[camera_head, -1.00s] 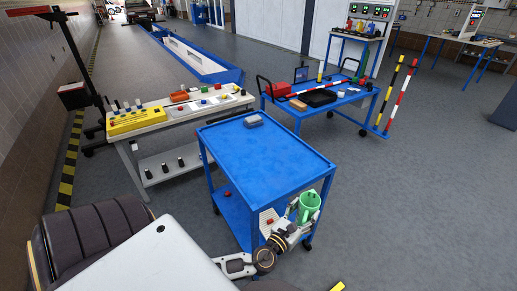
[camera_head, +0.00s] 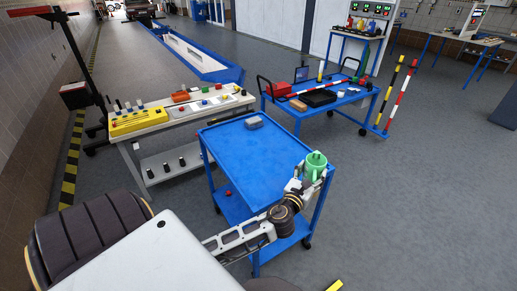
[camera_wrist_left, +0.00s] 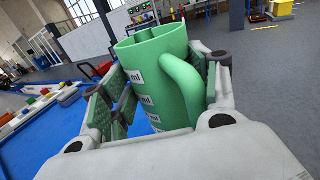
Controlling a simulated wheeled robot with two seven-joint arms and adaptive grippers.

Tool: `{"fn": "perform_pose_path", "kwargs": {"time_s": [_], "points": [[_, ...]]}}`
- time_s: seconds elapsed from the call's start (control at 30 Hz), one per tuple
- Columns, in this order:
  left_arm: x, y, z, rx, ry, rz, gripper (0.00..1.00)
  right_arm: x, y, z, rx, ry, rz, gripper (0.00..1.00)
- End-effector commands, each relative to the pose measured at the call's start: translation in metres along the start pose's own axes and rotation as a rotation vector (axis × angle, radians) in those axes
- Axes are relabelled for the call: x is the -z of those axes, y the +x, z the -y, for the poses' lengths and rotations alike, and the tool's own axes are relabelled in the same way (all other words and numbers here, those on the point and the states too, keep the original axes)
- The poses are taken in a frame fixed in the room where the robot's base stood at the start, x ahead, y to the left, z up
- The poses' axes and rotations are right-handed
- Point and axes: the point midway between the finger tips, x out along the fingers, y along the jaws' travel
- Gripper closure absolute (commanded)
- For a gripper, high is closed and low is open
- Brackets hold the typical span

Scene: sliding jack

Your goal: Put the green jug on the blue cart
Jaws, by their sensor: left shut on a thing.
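The green jug (camera_head: 315,168) is upright in my left gripper (camera_head: 311,182), at the near right corner of the blue cart. The left wrist view shows the jug (camera_wrist_left: 160,75) with its handle toward the camera and white "ml" labels, clasped between the two finger pads (camera_wrist_left: 165,95). The blue cart (camera_head: 245,165) has a flat, mostly bare top with a raised rim. The jug appears at or above the height of that top; whether it touches the rim I cannot tell. My right gripper is not in view.
A small grey-blue box (camera_head: 253,122) sits at the cart top's far edge. A white table (camera_head: 190,112) with a yellow case (camera_head: 139,121) stands to the left. Another blue cart (camera_head: 330,103) stands behind with tools on it. The middle of the near cart's top is clear.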

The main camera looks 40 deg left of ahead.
Motion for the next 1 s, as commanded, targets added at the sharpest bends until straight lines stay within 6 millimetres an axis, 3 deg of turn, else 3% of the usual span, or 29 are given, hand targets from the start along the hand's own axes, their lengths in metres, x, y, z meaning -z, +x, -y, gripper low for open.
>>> {"fn": "perform_pose_path", "kwargs": {"time_s": [0.03,0.37,0.63,0.8,1.0], "points": [[-0.016,0.007,-0.004,-0.015,-0.004,0.005,0.9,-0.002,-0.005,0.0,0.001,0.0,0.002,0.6],[-0.089,0.051,-0.038,-0.122,-0.007,0.005,0.9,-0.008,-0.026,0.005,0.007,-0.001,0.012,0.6],[-0.139,0.085,-0.086,-0.251,-0.007,0.002,0.9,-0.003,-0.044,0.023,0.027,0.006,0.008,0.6],[-0.155,0.105,-0.131,-0.369,-0.005,0.0,0.9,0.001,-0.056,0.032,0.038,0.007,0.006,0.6],[-0.148,0.117,-0.179,-0.505,-0.001,-0.003,0.9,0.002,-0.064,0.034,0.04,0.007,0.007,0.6]]}}
